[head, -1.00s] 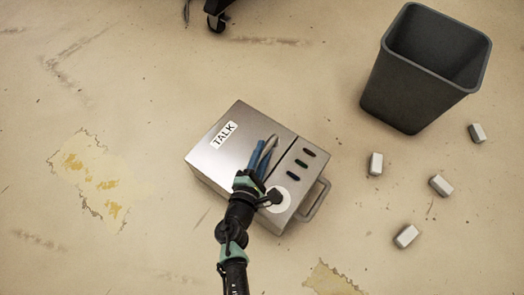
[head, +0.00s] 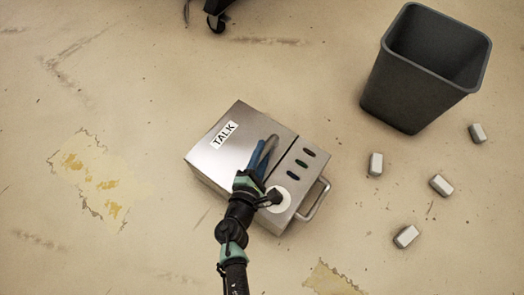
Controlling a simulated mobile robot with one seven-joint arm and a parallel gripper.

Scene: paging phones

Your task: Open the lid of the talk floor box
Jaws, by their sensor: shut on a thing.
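The talk floor box (head: 205,176) is a silver metal box on the floor in the middle of the head view. Its lid (head: 255,118) carries a white TALK label (head: 223,134) and looks closed and flat. My gripper (head: 266,152) reaches over the lid from below, near the seam with the right-hand strip. Its blue and grey fingers are close together and shut on a part of the lid. The exact gripped part is hidden by the fingers and wrist.
The strip beside the lid has several small dark slots (head: 301,163) and a white disc (head: 278,199). A metal handle (head: 316,201) sticks out on the right. A dark bin (head: 400,95) stands at upper right, with several pale blocks (head: 441,185) below it. Floor left is clear.

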